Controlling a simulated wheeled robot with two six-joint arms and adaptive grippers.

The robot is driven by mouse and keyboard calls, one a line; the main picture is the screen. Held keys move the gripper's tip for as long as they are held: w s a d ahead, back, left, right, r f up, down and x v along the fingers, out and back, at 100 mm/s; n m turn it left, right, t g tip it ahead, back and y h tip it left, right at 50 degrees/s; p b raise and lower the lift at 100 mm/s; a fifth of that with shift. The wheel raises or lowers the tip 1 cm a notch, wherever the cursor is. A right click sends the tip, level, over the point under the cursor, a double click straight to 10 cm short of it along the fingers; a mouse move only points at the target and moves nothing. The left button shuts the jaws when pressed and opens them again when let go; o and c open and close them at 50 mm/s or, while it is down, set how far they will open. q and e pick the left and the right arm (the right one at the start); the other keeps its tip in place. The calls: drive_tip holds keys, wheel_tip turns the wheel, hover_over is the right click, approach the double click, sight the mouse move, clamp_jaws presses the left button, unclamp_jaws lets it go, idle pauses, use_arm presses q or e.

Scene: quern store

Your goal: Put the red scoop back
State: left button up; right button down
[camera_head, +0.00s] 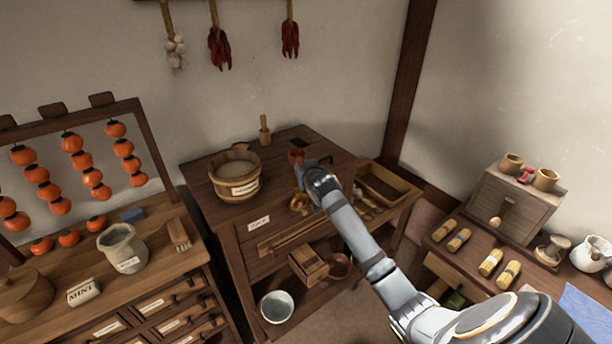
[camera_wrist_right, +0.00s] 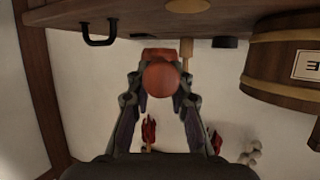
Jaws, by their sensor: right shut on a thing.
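The red scoop (camera_head: 296,157) shows at the end of my right arm, over the back part of the wooden stand. In the right wrist view the red scoop (camera_wrist_right: 160,76) sits between the fingertips, its rounded end facing the camera. My right gripper (camera_head: 308,176) is shut on it; the fingers also show in the right wrist view (camera_wrist_right: 160,88). I cannot tell whether the scoop touches the stand top. A dark square patch (camera_head: 299,142) lies on the stand top just behind the scoop. My left gripper is not in view.
A labelled wooden tub (camera_head: 235,187) stands left of the gripper, and a wooden pestle-like piece (camera_head: 264,130) stands behind. A wooden tray (camera_head: 383,187) is to the right. Dried peppers (camera_head: 290,38) hang on the wall. A small red item (camera_head: 526,174) lies between cups on the right cabinet.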

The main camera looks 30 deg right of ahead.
drive_tip(key=shift+d+f, duration=0.2)
drive_tip(key=shift+f, duration=0.05)
drive_tip(key=f, duration=0.1)
drive_tip(key=f+p, duration=0.1)
drive_tip(key=f, duration=0.1)
drive_tip(key=shift+w+d+f+p, duration=0.1)
drive_tip(key=shift+d+f+p, duration=0.1)
drive_tip(key=shift+d+p, duration=0.1)
drive_tip(key=shift+a+f, duration=0.1)
drive_tip(key=shift+f, duration=0.2)
drive_tip(key=c, duration=1.2)
unclamp_jaws()
drive_tip(key=shift+r, duration=0.1)
drive_tip(key=shift+r, duration=0.1)
drive_tip(key=b+v, duration=0.1)
drive_tip(key=v, duration=1.1)
drive_tip(key=shift+b, duration=0.35)
